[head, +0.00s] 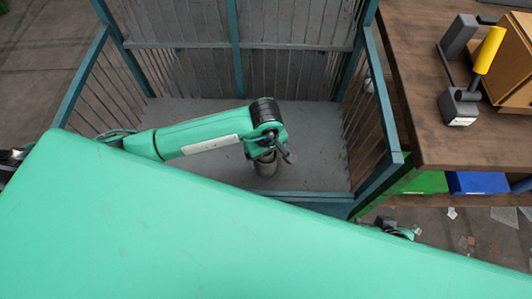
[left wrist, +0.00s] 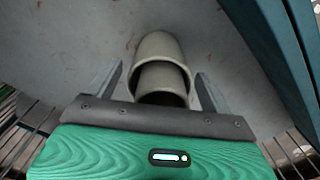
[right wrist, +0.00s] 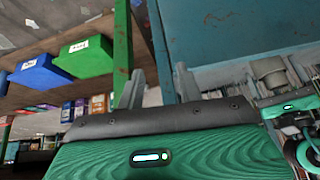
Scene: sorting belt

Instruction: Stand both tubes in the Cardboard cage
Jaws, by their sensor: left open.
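The Cardboard cage (head: 309,188) has a teal frame, slatted sides and a grey floor. My left arm reaches into it from the left. My right gripper (right wrist: 158,72) is open and empty, outside the cage.
A brown table (head: 430,140) stands right of the cage, with a yellow-handled device (head: 488,50) and a cardboard box (head: 510,65) on it. Green (head: 427,182) and blue (head: 477,183) bins sit under it. The cage floor around the tube is clear.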

